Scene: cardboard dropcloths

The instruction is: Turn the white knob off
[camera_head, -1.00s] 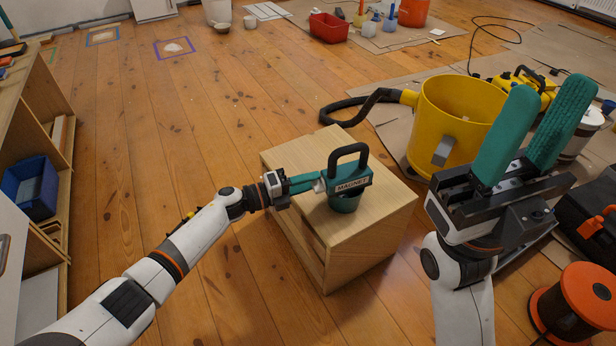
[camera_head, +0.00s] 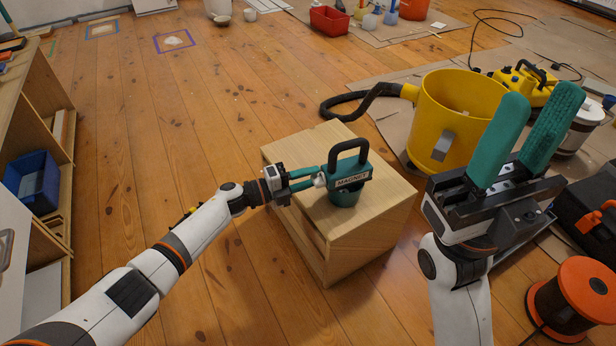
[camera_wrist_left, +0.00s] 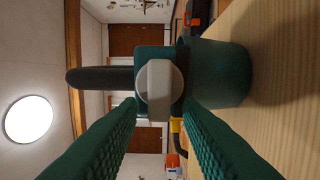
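The white knob (camera_wrist_left: 158,90) is on the side of a teal device labelled "MAGNET" (camera_head: 348,180), which has a dark loop handle and a round teal base. In the head view the knob (camera_head: 320,181) faces left. In the left wrist view its raised grip bar stands upright in the picture. My left gripper (camera_head: 315,177) is open at the knob. Its teal fingers lie on either side of the grip bar, with a gap showing on both sides. My right gripper (camera_head: 545,92) is open and empty, raised at the right with its fingers pointing up.
The device stands on a wooden box (camera_head: 365,230). A yellow bucket (camera_head: 455,115) with a black hose is behind it to the right. An orange reel (camera_head: 575,300) and a black case (camera_head: 590,215) are at the right. Wooden shelves (camera_head: 40,100) stand at the left. The floor between is clear.

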